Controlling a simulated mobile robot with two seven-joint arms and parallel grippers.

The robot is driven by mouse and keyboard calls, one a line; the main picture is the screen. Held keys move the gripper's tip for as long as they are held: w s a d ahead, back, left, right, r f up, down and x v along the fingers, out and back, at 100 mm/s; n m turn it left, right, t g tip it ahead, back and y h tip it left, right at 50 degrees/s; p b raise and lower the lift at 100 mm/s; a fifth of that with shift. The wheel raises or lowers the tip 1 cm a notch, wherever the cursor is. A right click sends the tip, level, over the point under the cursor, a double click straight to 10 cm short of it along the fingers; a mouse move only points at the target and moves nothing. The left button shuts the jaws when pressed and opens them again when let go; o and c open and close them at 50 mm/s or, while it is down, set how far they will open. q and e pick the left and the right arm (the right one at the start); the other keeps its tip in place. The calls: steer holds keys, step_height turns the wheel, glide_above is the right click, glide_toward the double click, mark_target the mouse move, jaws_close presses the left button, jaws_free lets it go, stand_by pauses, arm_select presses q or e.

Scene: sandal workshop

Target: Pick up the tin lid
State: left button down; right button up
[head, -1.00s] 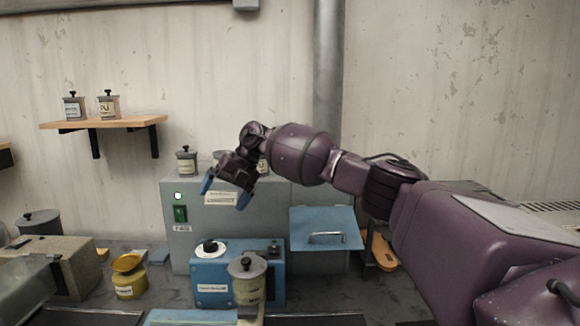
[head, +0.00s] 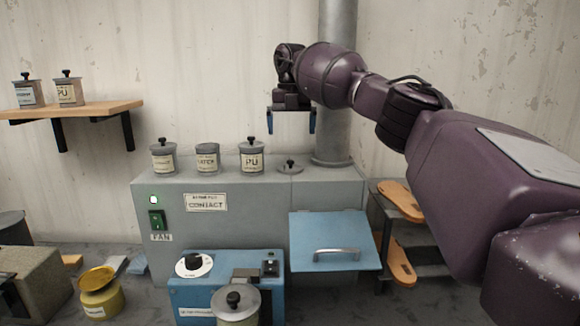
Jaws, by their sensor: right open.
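The tin lid (head: 290,167), a flat grey disc with a dark knob, lies on top of the grey cabinet (head: 330,180), near its back right and next to the pipe. My right gripper (head: 291,124) points down above the lid, with its two blue fingers spread and nothing between them. A clear gap shows between the fingertips and the knob. A tin without a knobbed lid (head: 207,159) stands on the cabinet between two lidded tins, one on the left (head: 163,158) and one marked PU (head: 251,158). My left gripper is not in view.
A vertical pipe (head: 337,130) rises close behind and right of the lid. The blue device (head: 215,290), a grey lidded pot (head: 236,308) and a yellow pot (head: 100,294) stand in front. A wall shelf (head: 80,111) holds two tins at left.

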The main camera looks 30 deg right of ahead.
mark_target(290, 161)
step_height(290, 161, down, 4)
steer(key=shift+r, duration=0.1)
steer(key=shift+w+f+p, duration=0.2)
steer(key=shift+f+p, duration=0.25)
steer(key=shift+f, duration=2.5)
steer(key=shift+c, duration=0.3)
steer(key=c, duration=0.8)
